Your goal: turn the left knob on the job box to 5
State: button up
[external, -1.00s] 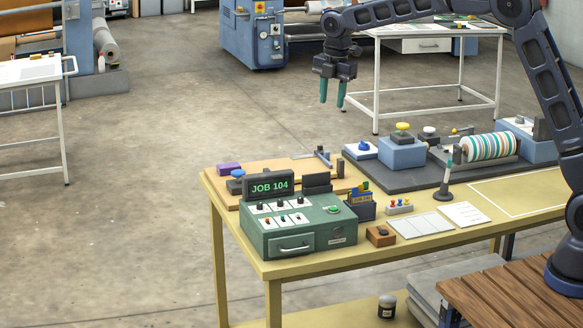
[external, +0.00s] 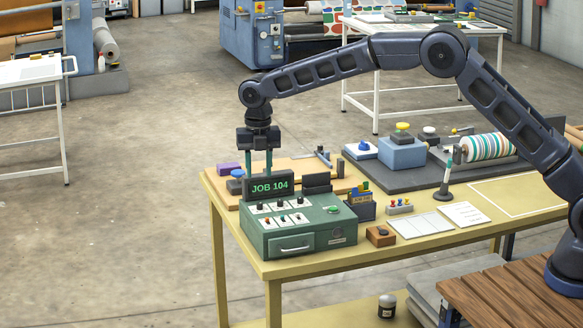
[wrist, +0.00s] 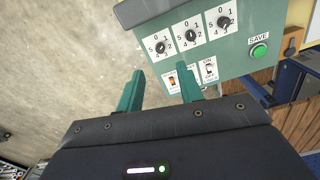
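The green job box (external: 310,238) stands on the near-left corner of the yellow table; its display reads JOB 104. The wrist view shows a row of three black knobs on white plates marked 0 to 5. The left knob (wrist: 163,47) is at the left end of that row, and its pointer is too small to read surely. My gripper (external: 259,165) points down at the display, its fingertips partly hidden. In the wrist view my gripper (wrist: 160,80) has its two green fingers apart with nothing between them. The fingers are apart from the left knob.
The middle knob (wrist: 190,36) and right knob (wrist: 224,22) sit close beside it. Switches (wrist: 209,70) and a green SAVE button (wrist: 259,52) share the panel. The upright display (external: 269,186) rises behind the knobs. A card holder (external: 361,205) stands right of the box.

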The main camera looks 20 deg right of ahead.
aim_at(260, 206)
notch_tip(260, 206, down, 9)
jog(key=shift+f, duration=0.1)
dwell(0.3)
jog(key=shift+c, duration=0.5)
grip_shut()
